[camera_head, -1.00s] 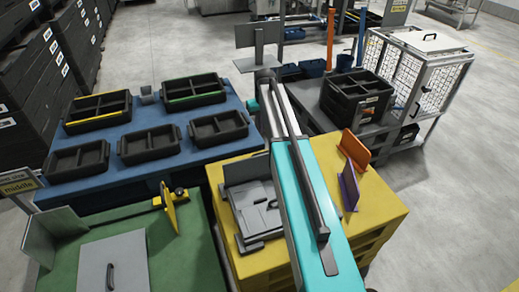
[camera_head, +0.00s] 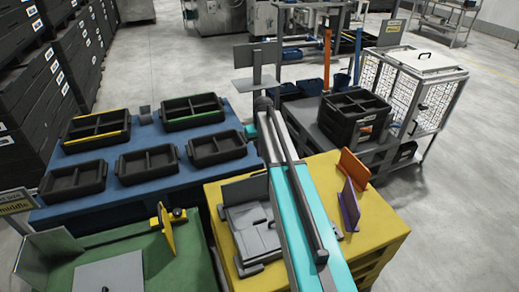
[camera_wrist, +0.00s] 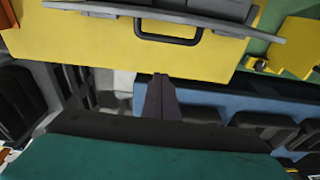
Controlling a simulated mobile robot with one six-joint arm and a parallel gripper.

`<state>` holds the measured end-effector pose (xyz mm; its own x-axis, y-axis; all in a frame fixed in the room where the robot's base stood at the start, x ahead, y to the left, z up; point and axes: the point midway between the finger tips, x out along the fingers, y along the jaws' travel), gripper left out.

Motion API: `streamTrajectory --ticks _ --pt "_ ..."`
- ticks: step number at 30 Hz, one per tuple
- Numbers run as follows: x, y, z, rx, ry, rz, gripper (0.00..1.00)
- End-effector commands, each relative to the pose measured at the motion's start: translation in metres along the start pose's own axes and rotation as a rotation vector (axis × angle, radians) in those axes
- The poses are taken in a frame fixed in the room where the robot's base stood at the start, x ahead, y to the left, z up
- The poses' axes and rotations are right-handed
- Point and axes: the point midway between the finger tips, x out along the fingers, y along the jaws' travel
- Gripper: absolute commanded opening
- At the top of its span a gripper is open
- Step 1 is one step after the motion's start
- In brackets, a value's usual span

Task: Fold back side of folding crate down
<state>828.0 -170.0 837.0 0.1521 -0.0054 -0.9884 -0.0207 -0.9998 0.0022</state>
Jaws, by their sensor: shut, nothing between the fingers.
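The grey folding crate (camera_head: 258,232) lies on the yellow table in the head view, partly covered by my arm on its right. Its back side (camera_head: 244,190) stands up at the far edge, while the other panels look flat. In the wrist view a grey panel (camera_wrist: 220,18) with a dark handle (camera_wrist: 168,38) shows at the top, apparently the crate's back side. My gripper (camera_wrist: 162,80) is shut and empty, apart from the panel in the wrist picture. In the head view my gripper cannot be made out behind my arm.
The yellow table (camera_head: 385,225) also holds an orange plate (camera_head: 354,167) and a purple plate (camera_head: 349,205) at right. Behind it is a blue table (camera_head: 120,140) with several black trays. A green bench (camera_head: 190,262) stands left. A wire cage (camera_head: 420,90) stands back right.

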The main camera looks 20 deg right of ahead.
Motion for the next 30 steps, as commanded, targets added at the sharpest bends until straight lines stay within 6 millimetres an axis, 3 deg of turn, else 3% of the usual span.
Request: streamTrajectory --ticks 21,30 --pt "0.076 -0.002 -0.001 -0.002 -0.001 -0.001 0.0" --pt "0.064 -0.002 0.024 -0.002 0.0 0.0 0.0"
